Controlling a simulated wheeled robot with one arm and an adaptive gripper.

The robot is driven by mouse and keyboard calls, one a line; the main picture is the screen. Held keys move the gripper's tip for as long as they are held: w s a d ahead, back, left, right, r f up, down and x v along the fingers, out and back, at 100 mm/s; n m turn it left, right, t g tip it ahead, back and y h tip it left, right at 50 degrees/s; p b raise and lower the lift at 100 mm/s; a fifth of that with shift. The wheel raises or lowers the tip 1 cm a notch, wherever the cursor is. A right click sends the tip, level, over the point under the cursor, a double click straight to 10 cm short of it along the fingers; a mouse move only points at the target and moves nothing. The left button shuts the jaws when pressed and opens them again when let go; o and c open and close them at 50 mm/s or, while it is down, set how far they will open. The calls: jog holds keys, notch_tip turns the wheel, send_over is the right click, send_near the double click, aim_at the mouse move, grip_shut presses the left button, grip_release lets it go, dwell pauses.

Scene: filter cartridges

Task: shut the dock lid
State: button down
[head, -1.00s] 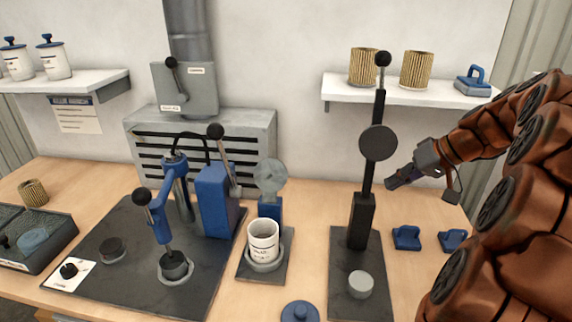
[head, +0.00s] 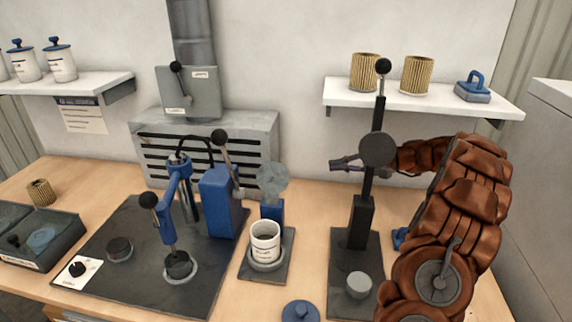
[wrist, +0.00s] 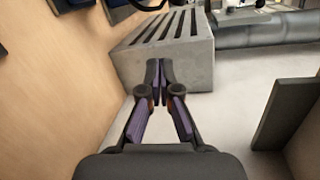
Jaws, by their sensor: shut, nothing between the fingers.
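The dock looks to be the small dark base (head: 284,268) at the centre of the bench. A white cartridge cup (head: 265,236) with dark print stands upright in its ring, its top open. A clear round lid (head: 272,180) stands raised at the blue post (head: 272,209) behind the cup. My gripper (head: 334,164) is to the right of the raised lid and apart from it, partly hidden behind the tall press. In the wrist view its fingers (wrist: 159,68) are together and empty.
The tall black press (head: 366,215) with a round disc stands between my arm and the head camera. A blue lever press (head: 218,200) is left of the dock. A grey vented box (head: 250,125) is behind. A blue knobbed cap (head: 300,311) lies in front.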

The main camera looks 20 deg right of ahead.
aim_at(271, 185)
jog(key=w+y, duration=0.1)
jog(key=w+a+f+m+y, duration=0.1)
jog(key=w, duration=0.1)
jog(key=w+f+y, duration=0.1)
jog(key=shift+w+a+f+m+p, duration=0.15)
jog(key=shift+a+f+m+p, duration=0.1)
jog(key=shift+m+p, duration=0.15)
jog(key=shift+w+a+r+b, duration=0.2)
jog(key=shift+w+a+b, duration=0.1)
jog(key=shift+a+b, duration=0.25)
jog(key=a+r, duration=0.2)
jog(key=a, duration=0.8)
jog(key=shift+w+b, duration=0.2)
jog(key=shift+b, duration=0.25)
jog(key=shift+s+a+r+n+b, duration=0.1)
jog(key=shift+a+n+b, duration=0.15)
jog(key=shift+b, duration=0.25)
